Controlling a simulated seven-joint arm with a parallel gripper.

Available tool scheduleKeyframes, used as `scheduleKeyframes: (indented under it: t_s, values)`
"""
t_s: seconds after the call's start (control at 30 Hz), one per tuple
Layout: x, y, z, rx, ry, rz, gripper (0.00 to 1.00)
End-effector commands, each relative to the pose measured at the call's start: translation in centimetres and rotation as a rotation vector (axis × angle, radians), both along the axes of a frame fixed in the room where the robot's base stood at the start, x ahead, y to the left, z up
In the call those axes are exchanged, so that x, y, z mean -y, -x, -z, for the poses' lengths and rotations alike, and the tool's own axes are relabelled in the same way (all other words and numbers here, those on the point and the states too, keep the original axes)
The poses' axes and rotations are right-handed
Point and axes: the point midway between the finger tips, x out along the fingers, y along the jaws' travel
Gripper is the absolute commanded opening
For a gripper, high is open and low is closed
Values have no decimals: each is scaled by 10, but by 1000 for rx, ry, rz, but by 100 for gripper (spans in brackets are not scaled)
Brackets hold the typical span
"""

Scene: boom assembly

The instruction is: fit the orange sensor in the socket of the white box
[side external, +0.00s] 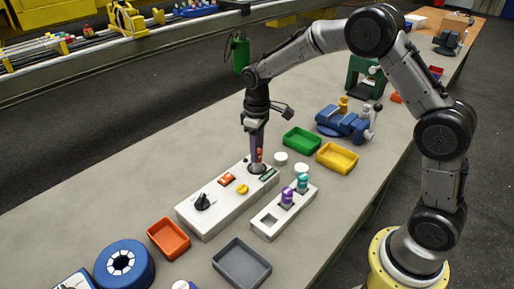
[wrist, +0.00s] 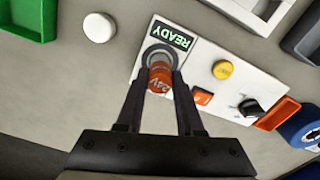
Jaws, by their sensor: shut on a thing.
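The orange sensor (wrist: 159,79) is between the two fingers of my gripper (wrist: 158,75), which is shut on it. In the wrist view the sensor's far end overlaps the dark round socket (wrist: 158,53) of the white box (wrist: 228,107), beside the READY label. In the side view my gripper (side external: 256,157) points down over the far right end of the white box (side external: 215,208), with a bit of the orange sensor (side external: 259,154) showing. The fingers partly hide the socket there. I cannot tell how deep the sensor sits.
The box carries a black knob (side external: 202,202), a yellow button (side external: 242,189) and an orange switch (side external: 226,180). A white holder (side external: 268,222) with purple and teal sensors stands close in front. Green (side external: 301,141), yellow (side external: 337,158), orange (side external: 168,238) and grey (side external: 241,264) trays lie around.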

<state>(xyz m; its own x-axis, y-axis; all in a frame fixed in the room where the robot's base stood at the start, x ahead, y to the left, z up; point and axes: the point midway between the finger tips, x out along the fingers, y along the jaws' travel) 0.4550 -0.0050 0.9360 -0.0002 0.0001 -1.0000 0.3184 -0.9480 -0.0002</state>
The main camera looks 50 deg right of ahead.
Motion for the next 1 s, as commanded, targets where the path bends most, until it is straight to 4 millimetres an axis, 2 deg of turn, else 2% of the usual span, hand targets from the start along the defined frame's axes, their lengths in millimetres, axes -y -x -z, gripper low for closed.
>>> scheduleKeyframes:
  t_s: [0.87,0.9,1.0]
  values:
    - [0,0,21,1,0,0,0]
    - [0,0,21,1,0,0,41]
    - [0,0,21,1,0,0,59]
